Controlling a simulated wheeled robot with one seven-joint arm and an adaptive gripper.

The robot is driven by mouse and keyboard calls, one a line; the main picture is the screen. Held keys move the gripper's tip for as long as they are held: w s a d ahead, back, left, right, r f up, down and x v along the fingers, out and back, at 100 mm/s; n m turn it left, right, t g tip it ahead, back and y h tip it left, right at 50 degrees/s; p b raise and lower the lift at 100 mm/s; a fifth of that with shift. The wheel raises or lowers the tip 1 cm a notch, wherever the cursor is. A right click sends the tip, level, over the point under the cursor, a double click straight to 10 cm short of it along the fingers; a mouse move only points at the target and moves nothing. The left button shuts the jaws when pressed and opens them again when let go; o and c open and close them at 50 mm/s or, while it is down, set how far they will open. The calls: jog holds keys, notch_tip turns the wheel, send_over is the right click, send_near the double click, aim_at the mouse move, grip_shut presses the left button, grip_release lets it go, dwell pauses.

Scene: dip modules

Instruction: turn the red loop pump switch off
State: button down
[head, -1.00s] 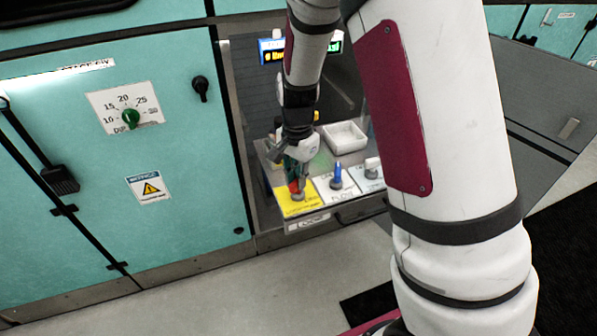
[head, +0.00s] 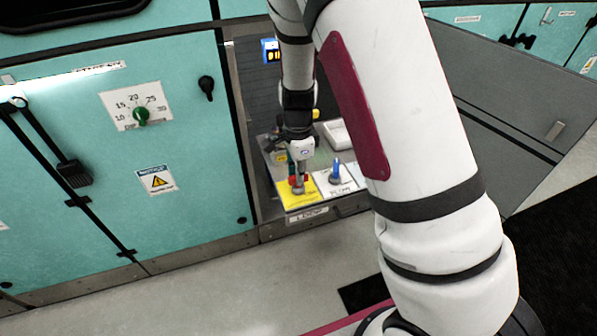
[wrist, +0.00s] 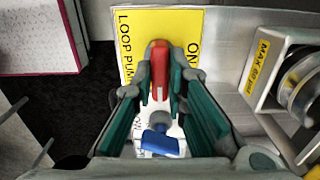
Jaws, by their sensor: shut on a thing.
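The red loop pump switch (wrist: 159,68) stands on a yellow label plate (wrist: 128,25) in the wrist view. The plate reads "LOOP PUMP", with "ON" at its right side. My gripper (wrist: 160,88) has its two green-padded fingers on either side of the red lever and is shut on it. In the head view, my gripper (head: 298,176) is down at the yellow plate (head: 305,200), and the red lever is mostly hidden by the fingers. A blue switch (wrist: 160,142) is close by, partly under my gripper in the wrist view.
The blue switch (head: 336,172) stands right of the yellow plate in the head view. A white tray (head: 337,134) lies behind it. A teal cabinet (head: 190,130) with a green dial (head: 141,115) stands at the left.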

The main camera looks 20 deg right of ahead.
dwell(0.3)
jog(key=c, duration=1.6)
grip_release()
notch_tip(320, 180, up, 12)
